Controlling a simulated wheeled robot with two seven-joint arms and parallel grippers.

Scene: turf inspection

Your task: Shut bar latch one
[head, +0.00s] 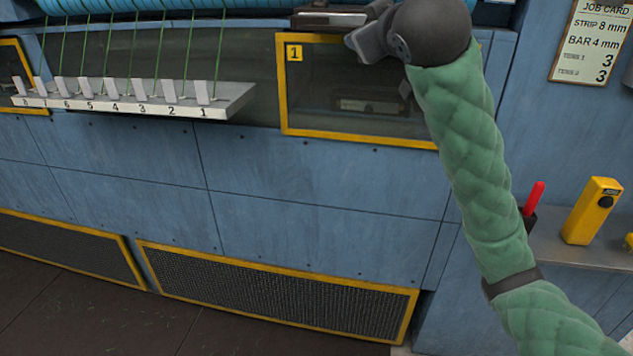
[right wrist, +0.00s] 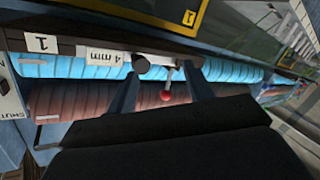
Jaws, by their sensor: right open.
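In the right wrist view a small lever with a red ball knob (right wrist: 165,96) hangs from a dark bar (right wrist: 75,47) marked "1" and "4 mm"; I take it for bar latch one. My right gripper (right wrist: 166,68) is open, with one finger on each side of the lever's stalk. I cannot tell whether either finger touches it. In the head view my right gripper (head: 366,40) is at the top, at the end of the green-sleeved arm, and its fingertips are unclear. The latch is not visible there. My left gripper is not in view.
A blue roller (right wrist: 80,65) and a brown roller (right wrist: 85,98) run behind the fingers. A partly cut-off "SHUT" label (right wrist: 5,88) is at the left. In the head view a numbered shelf (head: 150,108) juts out, and a yellow-framed window (head: 330,90) is below the gripper.

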